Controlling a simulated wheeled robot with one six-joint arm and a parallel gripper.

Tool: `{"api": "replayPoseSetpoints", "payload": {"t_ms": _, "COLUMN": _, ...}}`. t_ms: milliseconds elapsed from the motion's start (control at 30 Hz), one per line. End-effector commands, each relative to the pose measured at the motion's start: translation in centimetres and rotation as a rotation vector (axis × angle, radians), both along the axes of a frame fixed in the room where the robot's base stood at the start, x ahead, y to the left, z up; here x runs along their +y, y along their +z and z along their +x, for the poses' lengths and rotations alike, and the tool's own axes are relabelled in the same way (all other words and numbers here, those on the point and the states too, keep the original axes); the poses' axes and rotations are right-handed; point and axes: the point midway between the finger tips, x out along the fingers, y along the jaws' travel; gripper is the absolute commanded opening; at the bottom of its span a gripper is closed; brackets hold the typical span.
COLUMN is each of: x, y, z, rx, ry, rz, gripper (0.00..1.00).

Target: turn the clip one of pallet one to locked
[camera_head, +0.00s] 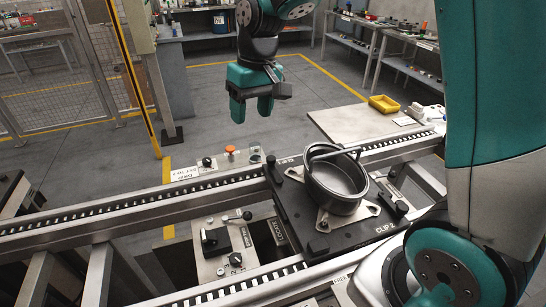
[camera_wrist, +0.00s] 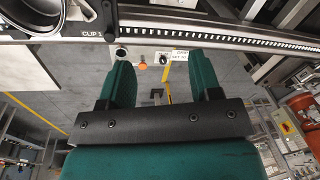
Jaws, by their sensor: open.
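Pallet one, a dark plate (camera_head: 290,213), sits on the conveyor rails and bears a grey metal pot-like housing (camera_head: 337,180). Clip one (camera_head: 273,168) looks like a small black part at the plate's far left corner. My teal gripper (camera_head: 251,110) hangs beyond the far rail, left of and apart from the pallet. Its fingers are open and empty in the wrist view (camera_wrist: 158,65).
A small panel with an orange button (camera_head: 230,149) stands by the far rail. A second black clip (camera_head: 394,204) is at the plate's right. A bracket with a lever (camera_head: 225,240) is left of the pallet. A table with a yellow bin (camera_head: 384,104) stands behind.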

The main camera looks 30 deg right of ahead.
Motion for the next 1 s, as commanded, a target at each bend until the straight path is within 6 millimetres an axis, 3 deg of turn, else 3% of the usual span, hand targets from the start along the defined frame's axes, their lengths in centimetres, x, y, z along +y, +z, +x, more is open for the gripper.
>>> {"api": "replayPoseSetpoints", "payload": {"t_ms": 33, "x": -2.2, "y": -1.6, "z": 2.9, "rx": 0.021, "ry": -0.073, "rz": -0.026, "gripper": 0.58}}
{"api": "replayPoseSetpoints", "payload": {"t_ms": 100, "x": -4.8, "y": -3.3, "z": 5.9, "rx": 0.036, "ry": -0.157, "rz": -0.057, "gripper": 0.58}}
{"api": "replayPoseSetpoints", "payload": {"t_ms": 200, "x": -7.9, "y": -5.5, "z": 8.8, "rx": 0.054, "ry": -0.25, "rz": -0.091, "gripper": 0.58}}
{"api": "replayPoseSetpoints", "payload": {"t_ms": 300, "x": -9.8, "y": -7.0, "z": 10.3, "rx": 0.067, "ry": -0.31, "rz": -0.112, "gripper": 0.58}}
{"api": "replayPoseSetpoints", "payload": {"t_ms": 567, "x": -10.9, "y": -9.6, "z": 11.1, "rx": 0.076, "ry": -0.341, "rz": -0.123, "gripper": 0.58}}
{"api": "replayPoseSetpoints", "payload": {"t_ms": 1000, "x": -10.8, "y": -19.4, "z": 10.9, "rx": 0.076, "ry": -0.338, "rz": -0.122, "gripper": 0.58}}
